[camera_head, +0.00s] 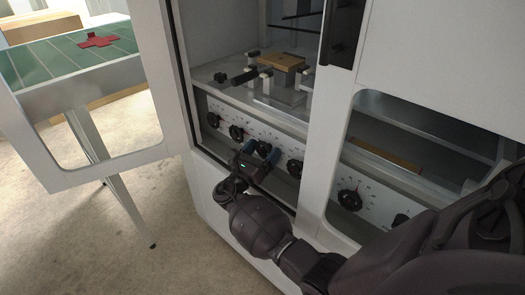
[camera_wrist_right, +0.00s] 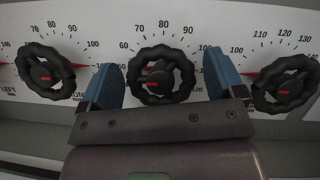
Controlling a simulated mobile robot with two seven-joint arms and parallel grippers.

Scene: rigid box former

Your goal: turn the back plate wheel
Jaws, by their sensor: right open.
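A black handwheel with a red mark (camera_wrist_right: 157,75) sits on the white scale panel in the right wrist view, over a scale reading about 60 to 100. Its name label is hidden, so I cannot tell from print whether it is the back plate wheel. My right gripper (camera_head: 260,151) is open in front of the panel. Its blue fingers (camera_wrist_right: 170,82) stand on either side of this wheel, with a gap to the rim on both sides. My left gripper is not in view.
A neighbouring wheel (camera_wrist_right: 45,74) is close left of the fingers, and another wheel (camera_wrist_right: 287,83) is close right. More wheels line the panel, including one at the right (camera_head: 349,199). An open door (camera_head: 92,168) stands at left. A wooden block (camera_head: 283,62) sits on the machine bed above.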

